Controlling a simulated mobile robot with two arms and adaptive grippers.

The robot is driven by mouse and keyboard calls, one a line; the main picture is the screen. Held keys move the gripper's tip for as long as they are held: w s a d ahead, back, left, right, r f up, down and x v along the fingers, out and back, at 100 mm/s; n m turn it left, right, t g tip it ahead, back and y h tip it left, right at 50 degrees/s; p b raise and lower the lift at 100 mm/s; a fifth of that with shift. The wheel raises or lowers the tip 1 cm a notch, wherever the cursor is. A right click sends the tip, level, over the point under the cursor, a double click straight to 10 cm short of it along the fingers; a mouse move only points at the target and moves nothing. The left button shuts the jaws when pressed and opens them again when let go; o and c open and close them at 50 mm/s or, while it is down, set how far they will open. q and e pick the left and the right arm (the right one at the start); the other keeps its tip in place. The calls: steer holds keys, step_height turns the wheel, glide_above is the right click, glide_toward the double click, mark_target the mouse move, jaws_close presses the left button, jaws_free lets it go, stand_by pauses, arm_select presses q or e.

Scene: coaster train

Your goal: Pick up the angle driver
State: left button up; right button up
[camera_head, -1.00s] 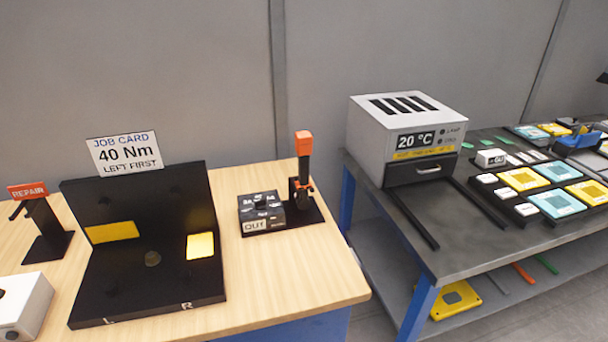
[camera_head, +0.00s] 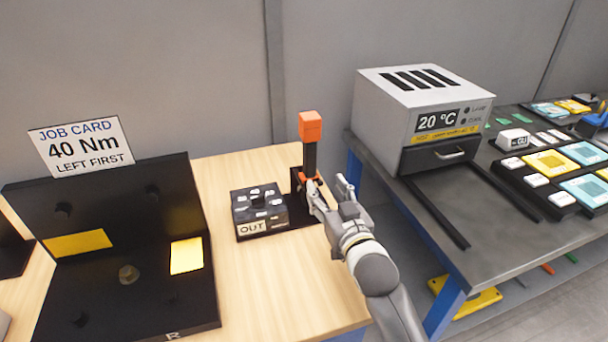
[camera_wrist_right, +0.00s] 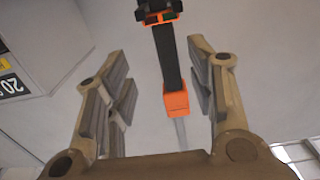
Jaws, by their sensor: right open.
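The angle driver (camera_head: 311,148) stands upright in its black holder on the wooden bench, with an orange top, a black shaft and an orange part low down. My right gripper (camera_head: 330,190) is open right beside its lower part in the head view; contact cannot be told there. In the right wrist view the driver (camera_wrist_right: 168,60) shows between and beyond the two spread fingers (camera_wrist_right: 160,95), with a gap on each side. My left gripper is not in view.
A dark box marked OUT (camera_head: 258,212) stands just left of the driver. The black job fixture (camera_head: 105,290) with its job card (camera_head: 80,148) is further left. A grey oven (camera_head: 425,110) and trays (camera_head: 545,165) occupy the right table. The bench front is clear.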

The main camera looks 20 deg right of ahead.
mark_target(312, 170)
steer(key=w, duration=0.3)
steer(key=shift+w+a+r+p, duration=0.15)
steer(key=shift+w+r+p, duration=0.05)
steer(key=shift+w+p, duration=0.2)
steer(key=w, duration=0.3)
steer(key=shift+a+p, duration=0.2)
steer(key=shift+p, duration=0.2)
steer(key=w, duration=0.3)
steer(key=shift+a+f+p, duration=0.1)
steer(key=shift+a+p, duration=0.1)
steer(key=shift+p, duration=0.15)
steer(key=shift+w, duration=0.35)
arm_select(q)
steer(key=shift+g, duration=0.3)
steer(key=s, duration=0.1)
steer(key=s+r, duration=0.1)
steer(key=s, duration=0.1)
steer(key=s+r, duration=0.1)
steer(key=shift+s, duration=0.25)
arm_select(e)
jaws_close()
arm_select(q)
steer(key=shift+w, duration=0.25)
